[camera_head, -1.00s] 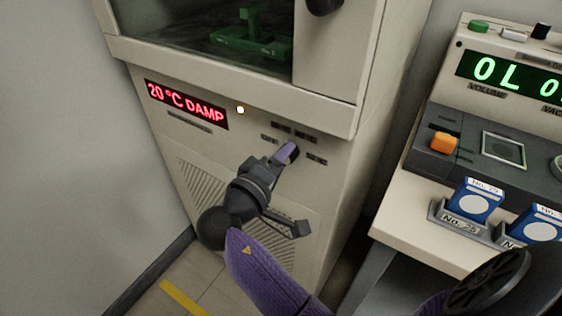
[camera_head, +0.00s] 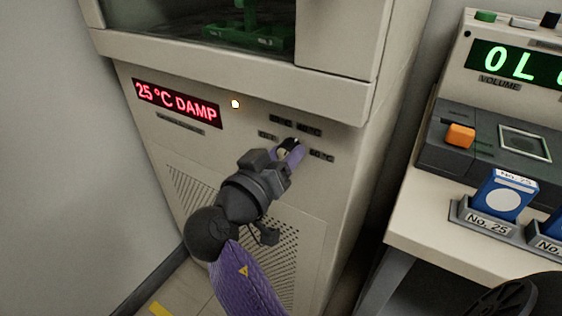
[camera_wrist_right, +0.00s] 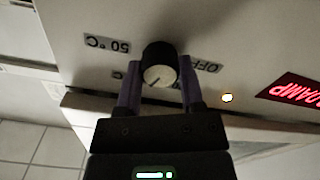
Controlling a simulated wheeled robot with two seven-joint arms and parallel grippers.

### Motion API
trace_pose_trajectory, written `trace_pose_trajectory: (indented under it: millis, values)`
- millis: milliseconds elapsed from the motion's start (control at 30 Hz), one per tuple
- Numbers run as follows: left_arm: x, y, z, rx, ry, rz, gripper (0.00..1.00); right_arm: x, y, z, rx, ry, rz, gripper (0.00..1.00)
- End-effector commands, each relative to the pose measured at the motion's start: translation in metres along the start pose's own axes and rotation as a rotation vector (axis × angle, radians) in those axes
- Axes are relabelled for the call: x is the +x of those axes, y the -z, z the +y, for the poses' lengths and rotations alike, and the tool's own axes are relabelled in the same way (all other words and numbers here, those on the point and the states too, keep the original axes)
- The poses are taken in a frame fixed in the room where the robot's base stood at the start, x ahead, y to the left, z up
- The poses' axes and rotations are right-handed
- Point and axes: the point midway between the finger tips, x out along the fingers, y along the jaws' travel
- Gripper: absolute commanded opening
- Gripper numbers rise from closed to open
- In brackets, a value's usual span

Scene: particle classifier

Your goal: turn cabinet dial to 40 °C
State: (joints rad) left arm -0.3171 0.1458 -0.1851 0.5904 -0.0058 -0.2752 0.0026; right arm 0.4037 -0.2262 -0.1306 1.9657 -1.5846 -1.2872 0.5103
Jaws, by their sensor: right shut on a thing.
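The dial (camera_wrist_right: 160,66) is a black knob with a pale face and a dark pointer line, seen in the right wrist view. My right gripper (camera_head: 290,150) is at the dial, and in the right wrist view its two purple fingers (camera_wrist_right: 160,88) stand on either side of the knob, shut on it. Labels around the dial include 50 °C (camera_wrist_right: 107,43) and OFF (camera_wrist_right: 207,67); others are partly hidden. My left gripper is not in view.
A bench (camera_head: 420,232) at the right carries an instrument with a green display (camera_head: 515,65), an orange button (camera_head: 460,135) and a blue packet (camera_head: 505,195) in a holder. A vented panel (camera_head: 190,195) lies below the dial. A dark wheel-like part shows at bottom right.

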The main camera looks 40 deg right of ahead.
Motion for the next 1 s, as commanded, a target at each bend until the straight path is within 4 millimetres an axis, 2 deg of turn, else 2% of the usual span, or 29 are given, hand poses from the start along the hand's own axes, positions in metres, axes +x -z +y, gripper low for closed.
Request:
trace_pose_trajectory:
  millis: [300, 867, 900, 1000]
  values:
    - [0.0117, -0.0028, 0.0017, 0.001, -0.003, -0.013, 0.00, -0.0001, -0.0028, -0.0012, 0.116, 0.002, -0.004, 0.00]
    - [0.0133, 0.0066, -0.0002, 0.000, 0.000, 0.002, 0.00, -0.0002, -0.0018, -0.0007, 0.142, 0.003, -0.005, 0.00]
    - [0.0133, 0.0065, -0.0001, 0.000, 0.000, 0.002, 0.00, -0.0002, -0.0018, -0.0007, 0.142, 0.003, -0.005, 0.53]
    - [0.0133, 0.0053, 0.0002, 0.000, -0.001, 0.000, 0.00, -0.0002, -0.0015, -0.0006, 0.142, 0.002, -0.003, 0.74]
